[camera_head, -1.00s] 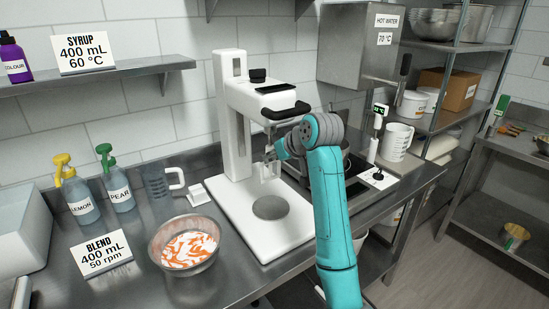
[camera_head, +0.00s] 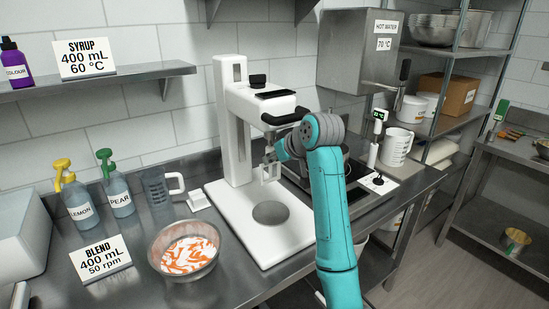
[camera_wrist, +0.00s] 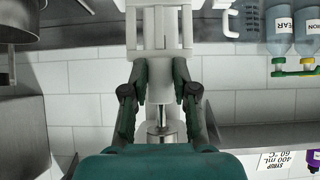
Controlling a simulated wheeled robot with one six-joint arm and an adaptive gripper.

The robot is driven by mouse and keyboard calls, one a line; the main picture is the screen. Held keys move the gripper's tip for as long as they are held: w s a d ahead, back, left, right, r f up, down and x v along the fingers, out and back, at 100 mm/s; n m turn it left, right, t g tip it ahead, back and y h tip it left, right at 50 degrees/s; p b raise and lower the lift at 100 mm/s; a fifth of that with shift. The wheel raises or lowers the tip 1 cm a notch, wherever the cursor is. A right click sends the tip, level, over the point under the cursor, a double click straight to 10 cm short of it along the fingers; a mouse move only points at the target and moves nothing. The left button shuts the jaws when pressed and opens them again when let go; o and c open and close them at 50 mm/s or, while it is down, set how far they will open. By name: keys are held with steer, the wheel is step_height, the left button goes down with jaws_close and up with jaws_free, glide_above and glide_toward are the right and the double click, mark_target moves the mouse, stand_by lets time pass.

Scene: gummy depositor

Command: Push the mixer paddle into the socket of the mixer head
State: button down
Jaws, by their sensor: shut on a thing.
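The white mixer (camera_head: 262,104) stands on the counter, its head over a flat base plate. My gripper (camera_head: 270,156) is below the head, shut on the white mixer paddle (camera_head: 271,172), whose frame hangs down above the plate. In the wrist view, which is upside down, the two dark fingers of my gripper (camera_wrist: 160,84) close on the paddle's stem from both sides. The slotted paddle (camera_wrist: 160,24) shows at the top. A thin metal rod and a metal cylinder (camera_wrist: 160,131) show past the fingers. I cannot tell how far the stem is in the socket.
A steel bowl (camera_head: 154,258) with orange and white contents stands left of the base plate (camera_head: 290,234). Syrup bottles and a measuring jug (camera_head: 158,190) stand further left. The base plate is clear.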

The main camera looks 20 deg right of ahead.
steer(key=shift+r, duration=0.1)
stand_by(0.3)
steer(key=shift+r, duration=0.1)
stand_by(0.3)
steer(key=shift+f, duration=0.8)
steer(key=shift+s, duration=0.1)
steer(key=shift+r, duration=0.1)
stand_by(0.4)
steer(key=shift+r, duration=0.5)
steer(key=shift+r, duration=0.3)
steer(key=shift+f, duration=0.25)
stand_by(0.4)
